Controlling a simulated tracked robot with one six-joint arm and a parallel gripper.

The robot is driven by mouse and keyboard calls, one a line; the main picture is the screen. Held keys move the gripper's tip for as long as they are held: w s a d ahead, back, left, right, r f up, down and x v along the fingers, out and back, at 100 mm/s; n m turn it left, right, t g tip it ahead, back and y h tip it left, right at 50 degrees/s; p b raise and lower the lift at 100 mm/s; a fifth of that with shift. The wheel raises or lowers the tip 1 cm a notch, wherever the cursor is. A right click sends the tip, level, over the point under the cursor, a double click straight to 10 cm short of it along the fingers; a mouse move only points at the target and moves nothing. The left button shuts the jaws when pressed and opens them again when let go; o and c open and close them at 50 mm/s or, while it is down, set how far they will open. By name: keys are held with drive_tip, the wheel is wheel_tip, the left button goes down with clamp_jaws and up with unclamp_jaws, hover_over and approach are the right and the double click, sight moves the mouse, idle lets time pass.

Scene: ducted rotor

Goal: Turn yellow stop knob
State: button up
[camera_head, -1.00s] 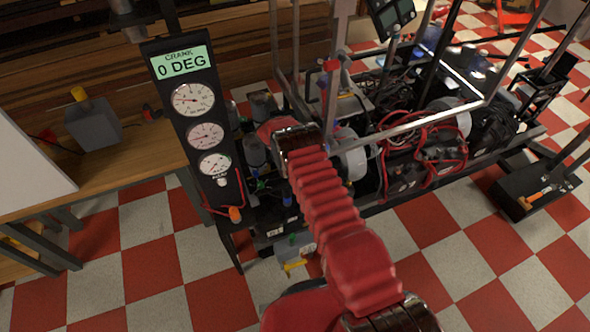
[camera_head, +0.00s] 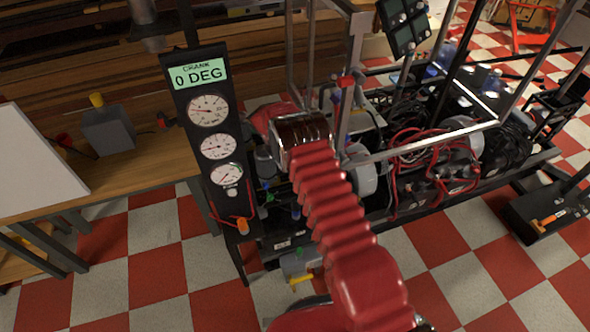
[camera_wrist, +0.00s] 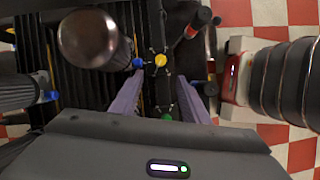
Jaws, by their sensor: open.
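In the wrist view a small round yellow knob (camera_wrist: 160,60) sits on a dark bar, with thin spokes around it. My gripper (camera_wrist: 158,82) is open, its two pale purple-grey fingers apart on either side below the knob. The knob lies just past the fingertips, near the middle of the gap, and nothing is held. In the head view my red arm hides the gripper, and I cannot clearly make out this knob there.
A blue knob (camera_wrist: 138,63) and a green knob (camera_wrist: 167,118) are close to the yellow one. A shiny cylinder (camera_wrist: 88,38) stands at upper left. The gauge panel (camera_head: 212,145) reads "CRANK 0 DEG". An orange knob (camera_head: 242,226) hangs at its foot.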

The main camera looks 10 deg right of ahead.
idle(0.3)
drive_tip(key=s+d+r+m+t+y, duration=0.1)
drive_tip(key=s+r+m, duration=0.25)
drive_tip(key=r, duration=0.85)
drive_tip(key=s+d+r+m, duration=0.2)
drive_tip(key=s+r, duration=0.2)
drive_tip(key=r, duration=0.7)
drive_tip(key=s+d+r+m+t+y, duration=0.1)
drive_tip(key=s+r+m, duration=0.25)
drive_tip(key=r, duration=0.85)
drive_tip(key=s+d+r+m+t+y, duration=0.1)
drive_tip(key=s+r+m, duration=0.1)
drive_tip(key=s+r, duration=0.45)
drive_tip(key=s+d+r+m+t, duration=0.1)
drive_tip(key=s+r+m, duration=0.15)
drive_tip(key=s, duration=0.65)
drive_tip(key=s+m+t+y, duration=0.1)
drive_tip(key=s+m, duration=0.3)
drive_tip(key=s, duration=1.2)
drive_tip(key=shift+s+f+t, duration=0.15)
drive_tip(key=shift+t, duration=0.25)
drive_tip(key=shift+c, duration=0.7)
